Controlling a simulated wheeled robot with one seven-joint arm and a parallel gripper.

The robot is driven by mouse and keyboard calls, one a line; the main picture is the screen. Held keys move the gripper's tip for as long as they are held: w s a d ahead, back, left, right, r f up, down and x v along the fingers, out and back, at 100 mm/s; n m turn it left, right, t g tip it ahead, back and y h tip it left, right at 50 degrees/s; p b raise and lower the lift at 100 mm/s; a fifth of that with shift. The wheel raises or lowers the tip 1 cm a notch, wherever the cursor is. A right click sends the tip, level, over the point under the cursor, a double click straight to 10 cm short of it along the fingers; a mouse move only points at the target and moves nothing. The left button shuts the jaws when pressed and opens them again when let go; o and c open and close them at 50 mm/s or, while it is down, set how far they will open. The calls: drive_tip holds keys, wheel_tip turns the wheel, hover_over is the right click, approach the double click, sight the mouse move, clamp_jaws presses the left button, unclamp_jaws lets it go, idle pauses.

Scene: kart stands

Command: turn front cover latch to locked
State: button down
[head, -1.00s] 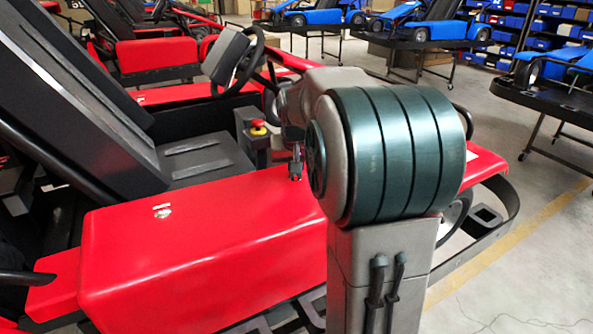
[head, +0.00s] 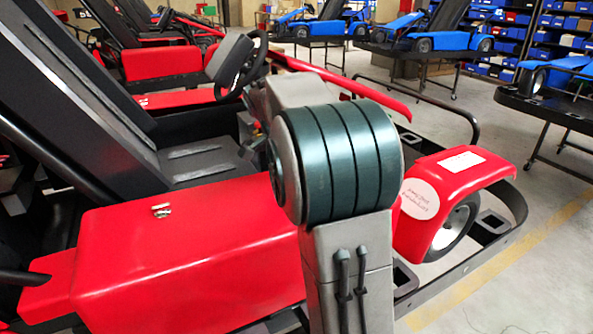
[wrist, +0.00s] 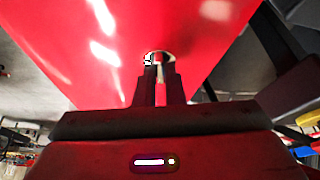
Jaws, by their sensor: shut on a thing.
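In the wrist view the fingers of my gripper (wrist: 160,72) reach to a small round metallic latch (wrist: 151,58) set in a glossy red cover (wrist: 85,45). The fingers are shut on the latch, and its handle is mostly hidden between them. Its turn angle cannot be made out. In the head view my gripper and this latch are hidden behind my own arm. Another small metal latch (head: 161,210) sits on top of the red side pod (head: 185,250), with no gripper at it.
The kart's black seat (head: 75,90) and steering wheel (head: 240,65) stand at the left and back. A red fender (head: 450,190) over a wheel (head: 455,228) and a black bumper rail are at the right. Blue karts on stands (head: 425,45) are farther back.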

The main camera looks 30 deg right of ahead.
drive_tip(key=shift+w+m+g, duration=0.15)
drive_tip(key=shift+m+g, duration=0.35)
drive_tip(key=shift+m, duration=0.7)
drive_tip(key=c, duration=1.5)
unclamp_jaws()
drive_tip(key=shift+a+r, duration=0.1)
drive_tip(key=shift+r, duration=0.05)
drive_tip(key=v, duration=1.3)
drive_tip(key=shift+a+r, duration=0.25)
